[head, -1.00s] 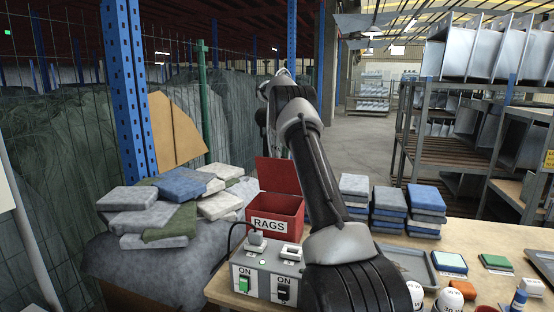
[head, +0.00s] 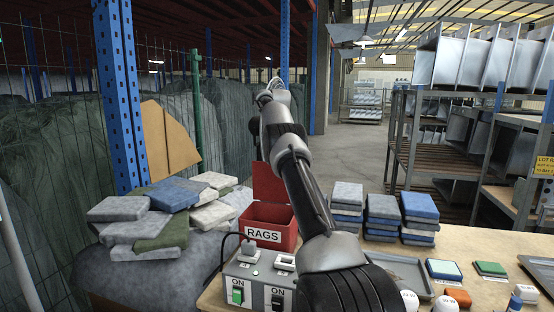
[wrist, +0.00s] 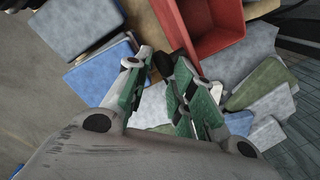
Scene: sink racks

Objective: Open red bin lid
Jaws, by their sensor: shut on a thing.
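The red bin (head: 281,239) labelled RAGS stands at the back left of the table. Its red lid (head: 268,184) is raised, standing about upright at the bin's rear. In the wrist view the bin (wrist: 222,35) is at the top, with its open inside visible. The lid shows there as a narrow red strip (wrist: 168,17) beside the opening. My gripper (wrist: 163,62) is at the end of this strip, its fingers closed around a dark part at the lid's edge. In the head view my arm hides the gripper.
A switch box (head: 258,276) with a plug stands in front of the bin. A heap of grey, blue and green rag stacks (head: 165,210) lies to the left. Folded stacks (head: 382,215) stand right of my arm. A grey tray (head: 400,268) is further right.

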